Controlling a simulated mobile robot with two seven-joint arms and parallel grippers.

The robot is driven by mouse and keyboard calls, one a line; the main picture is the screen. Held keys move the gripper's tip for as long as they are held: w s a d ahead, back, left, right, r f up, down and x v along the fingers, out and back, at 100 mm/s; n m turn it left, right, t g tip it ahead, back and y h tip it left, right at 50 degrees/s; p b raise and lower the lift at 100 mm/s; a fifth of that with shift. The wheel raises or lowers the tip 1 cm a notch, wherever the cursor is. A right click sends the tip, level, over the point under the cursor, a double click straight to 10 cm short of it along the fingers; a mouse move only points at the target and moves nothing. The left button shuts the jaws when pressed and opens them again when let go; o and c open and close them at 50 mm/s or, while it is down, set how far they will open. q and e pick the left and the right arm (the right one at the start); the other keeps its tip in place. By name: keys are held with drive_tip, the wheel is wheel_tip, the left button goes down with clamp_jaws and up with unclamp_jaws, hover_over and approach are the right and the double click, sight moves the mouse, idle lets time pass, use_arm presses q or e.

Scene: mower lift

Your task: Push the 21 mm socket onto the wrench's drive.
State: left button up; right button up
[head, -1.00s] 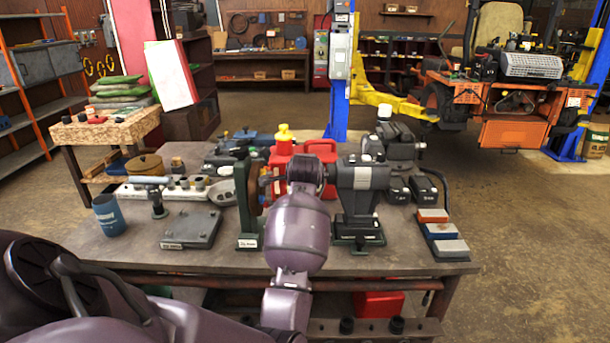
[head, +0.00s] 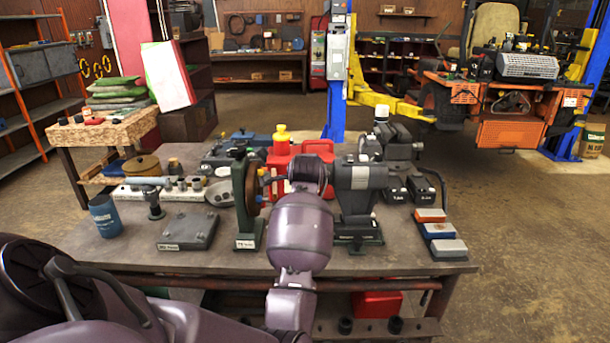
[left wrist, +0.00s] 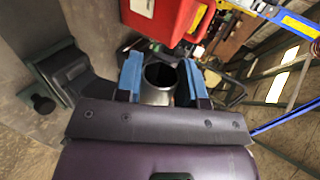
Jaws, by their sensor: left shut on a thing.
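My left gripper shows in the left wrist view (left wrist: 165,82), its two blue fingers shut on a dark metallic cylinder with an open round end, which looks like the socket (left wrist: 160,76). In the head view my left wrist and forearm stand over the middle of the bench and hide the fingers and the socket. A grey bar-like tool (head: 148,181) on a short post at the left of the bench may be the wrench; I cannot make out its drive. My right gripper is not in view.
A green stand with a brown disc (head: 250,195) is close left of my wrist, and a grey-green machine (head: 357,190) close right. A red can (head: 283,158) stands behind. A white rail with sockets (head: 135,192) and a flat grey plate (head: 187,230) are at left.

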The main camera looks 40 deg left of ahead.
use_arm(q)
drive_tip(key=shift+w+d, duration=0.25)
drive_tip(key=shift+d, duration=0.1)
idle(0.8)
drive_tip(key=o, duration=1)
